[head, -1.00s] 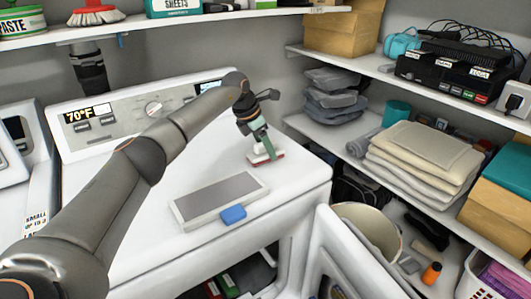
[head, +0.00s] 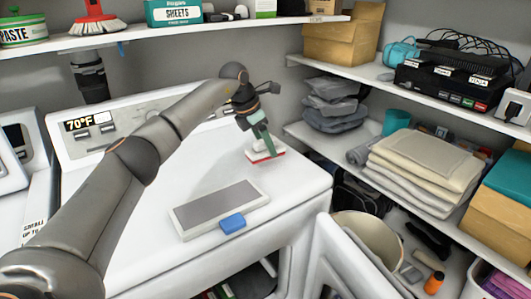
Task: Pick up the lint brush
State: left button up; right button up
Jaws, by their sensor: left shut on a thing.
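The lint brush (head: 265,154) is white with a red underside and a green upper part, in the middle of the head view. It is over the right rear part of the white machine top. My left gripper (head: 258,130) reaches it from above and is shut on its upper part. The brush appears slightly above the surface, but I cannot tell the gap exactly. The fingertips are small and partly merge with the green part. My right gripper is not in view.
A grey panel in a white frame (head: 218,207) and a blue block (head: 232,223) lie on the machine top in front. A shelf (head: 190,34) runs above the back. Shelving with folded cloths (head: 425,155) stands right.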

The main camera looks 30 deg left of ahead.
pick_arm(q)
jog(key=s+d+r+b, duration=0.2)
jog(key=s+d+r, duration=0.3)
jog(key=s+r, duration=0.3)
jog(key=s, duration=0.3)
jog(key=shift+s+d+r, duration=0.3)
jog(key=shift+s+r, duration=0.05)
jog(key=o, duration=0.9)
jog(key=shift+c, duration=0.2)
grip_shut()
